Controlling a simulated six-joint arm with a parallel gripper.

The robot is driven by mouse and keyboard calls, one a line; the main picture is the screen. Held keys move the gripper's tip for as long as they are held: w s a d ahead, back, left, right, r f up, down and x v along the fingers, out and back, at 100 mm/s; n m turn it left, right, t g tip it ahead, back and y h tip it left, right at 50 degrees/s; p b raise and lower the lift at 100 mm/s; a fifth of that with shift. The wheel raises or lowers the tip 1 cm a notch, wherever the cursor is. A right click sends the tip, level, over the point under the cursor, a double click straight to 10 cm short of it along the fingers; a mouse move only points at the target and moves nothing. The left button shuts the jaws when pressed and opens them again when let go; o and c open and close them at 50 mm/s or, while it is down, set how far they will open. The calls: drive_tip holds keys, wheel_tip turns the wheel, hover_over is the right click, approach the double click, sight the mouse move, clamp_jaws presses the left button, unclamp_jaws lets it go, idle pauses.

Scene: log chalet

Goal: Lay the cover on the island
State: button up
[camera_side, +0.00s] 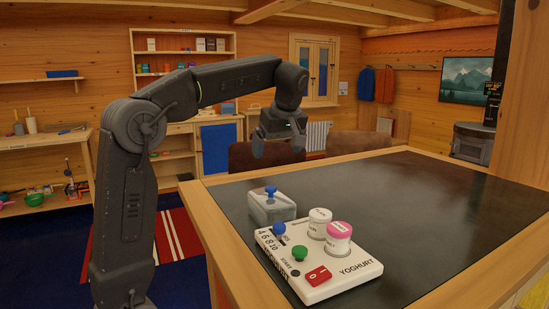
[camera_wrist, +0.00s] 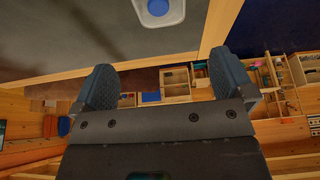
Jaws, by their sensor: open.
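The cover (camera_side: 271,209) is a clear grey box-shaped lid with a blue knob on top. In the side view it appears to stand upright on the dark top of the island (camera_side: 420,215), just behind the white yoghurt maker (camera_side: 335,283). Part of it (camera_wrist: 172,16) also shows at the top edge of the wrist view, the rest cut off. My gripper (camera_side: 280,148) hangs above and behind the cover, well apart from it. In the wrist view my gripper (camera_wrist: 162,62) has its two fingers wide apart with nothing between them.
The yoghurt maker holds a white-lidded jar (camera_side: 318,224) and a pink-lidded jar (camera_side: 338,238). It has a blue knob, a green knob (camera_side: 300,252) and a red switch (camera_side: 318,275). Brown chair backs (camera_side: 355,143) stand behind the island. The island's right side is clear.

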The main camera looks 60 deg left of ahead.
drive_tip(key=s+d+f+m+t+h, duration=0.1)
drive_tip(key=s+d+f+m+t, duration=0.1)
drive_tip(key=s+d+f+m, duration=0.2)
drive_tip(key=s+d+f+m+t+h, duration=0.1)
drive_tip(key=s+d+f+m, duration=0.4)
drive_tip(key=d, duration=0.5)
drive_tip(key=s+d+f+m+t+h, duration=0.2)
drive_tip(key=s+d+f+m, duration=0.3)
drive_tip(key=s+d+m, duration=0.2)
drive_tip(key=shift+s+f+m+t, duration=0.15)
drive_tip(key=shift+s+m+t, duration=0.2)
drive_tip(key=shift+m, duration=0.65)
